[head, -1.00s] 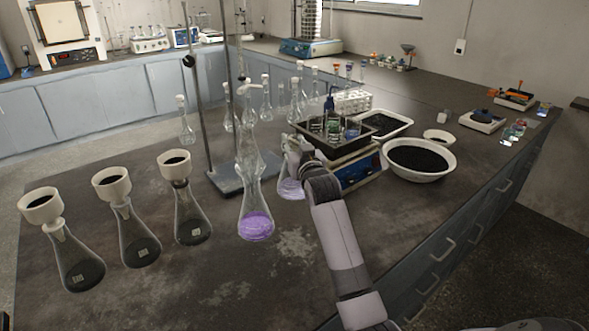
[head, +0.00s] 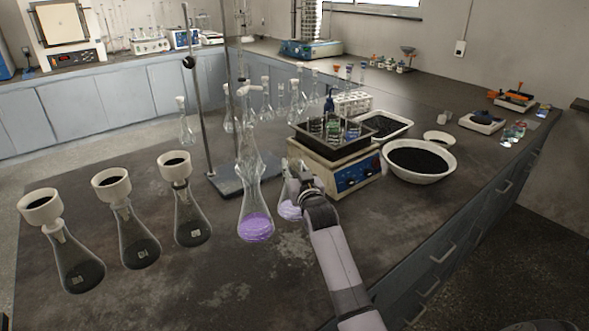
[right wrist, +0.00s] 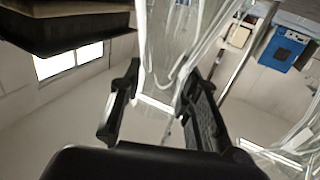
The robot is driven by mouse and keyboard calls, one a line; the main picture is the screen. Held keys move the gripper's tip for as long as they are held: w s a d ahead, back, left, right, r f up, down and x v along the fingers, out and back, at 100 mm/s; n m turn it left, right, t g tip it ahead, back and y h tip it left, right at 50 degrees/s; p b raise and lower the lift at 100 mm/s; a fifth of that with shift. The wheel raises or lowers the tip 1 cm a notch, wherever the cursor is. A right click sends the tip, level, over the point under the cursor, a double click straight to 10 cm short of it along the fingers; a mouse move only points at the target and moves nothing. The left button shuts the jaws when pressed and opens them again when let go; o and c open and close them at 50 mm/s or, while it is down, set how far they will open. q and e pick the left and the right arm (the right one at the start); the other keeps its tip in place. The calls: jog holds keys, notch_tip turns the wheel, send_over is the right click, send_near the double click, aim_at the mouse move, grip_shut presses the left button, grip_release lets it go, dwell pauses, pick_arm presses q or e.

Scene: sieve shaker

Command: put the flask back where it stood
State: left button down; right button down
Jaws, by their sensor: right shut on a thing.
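My right gripper (head: 297,182) is shut on a clear glass flask (head: 289,210) with purple liquid. The gripper and arm hide part of this flask; whether its base touches the bench is unclear. In the right wrist view, both fingers (right wrist: 160,105) close around its glass (right wrist: 172,45). Just left of it stands another conical flask (head: 255,228) with purple liquid, and clear glassware rises above it. The held flask is in front of a cream and blue bench device (head: 352,178) carrying a dark tray of vials. My left gripper is not in view.
Several flasks with white funnels, including one (head: 189,218), stand at left. A stand with a dark base (head: 236,180) and rod is behind. A white bowl of dark grains (head: 447,170) stands at right. The front of the bench (head: 225,290) is clear.

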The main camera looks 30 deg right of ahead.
jog(key=c, duration=1.2)
grip_release()
jog(key=shift+r, duration=0.1)
jog(key=v, duration=1.2)
jog(key=shift+r, duration=0.15)
